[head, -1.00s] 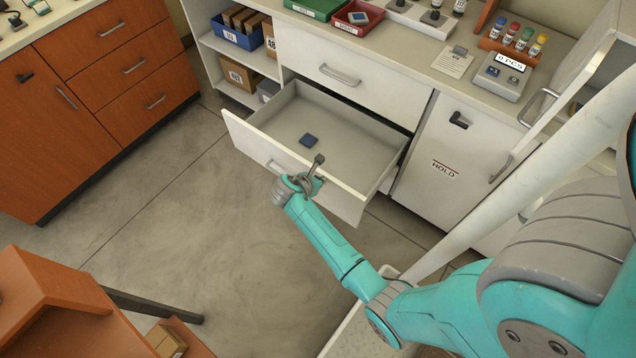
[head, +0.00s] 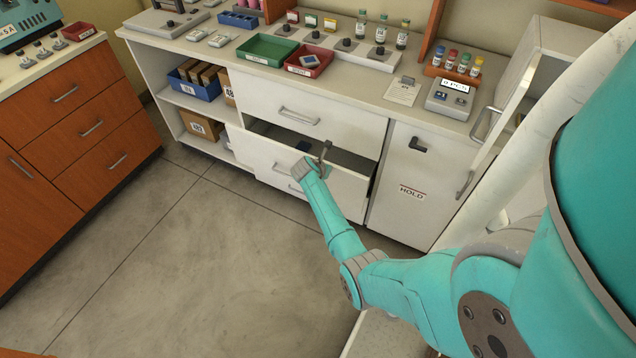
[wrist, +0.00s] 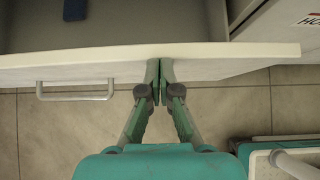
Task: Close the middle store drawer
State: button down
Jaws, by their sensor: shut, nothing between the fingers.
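The middle drawer (head: 345,194) of the white cabinet is partly open, with its front panel standing out below the closed top drawer (head: 335,112). In the wrist view its pale front edge (wrist: 230,52) crosses the picture, with the bar handle (wrist: 75,94) left of my fingers. A small dark blue item (head: 303,146) lies inside the drawer; it also shows in the wrist view (wrist: 60,5). My gripper (wrist: 159,80) is shut and empty, its fingertips against or very close to the front panel, right of the handle. In the head view my gripper (head: 322,158) partly covers the drawer.
A closed white door marked HOLD (head: 405,170) is right of the drawer. Open shelves with a blue bin (head: 194,86) and a cardboard box (head: 200,126) are to the left. An orange-brown cabinet (head: 80,125) stands far left. The floor (head: 210,260) before the drawer is clear.

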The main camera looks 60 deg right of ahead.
jog(key=shift+w+d, duration=0.1)
jog(key=shift+d, duration=2.8)
jog(key=shift+a, duration=0.1)
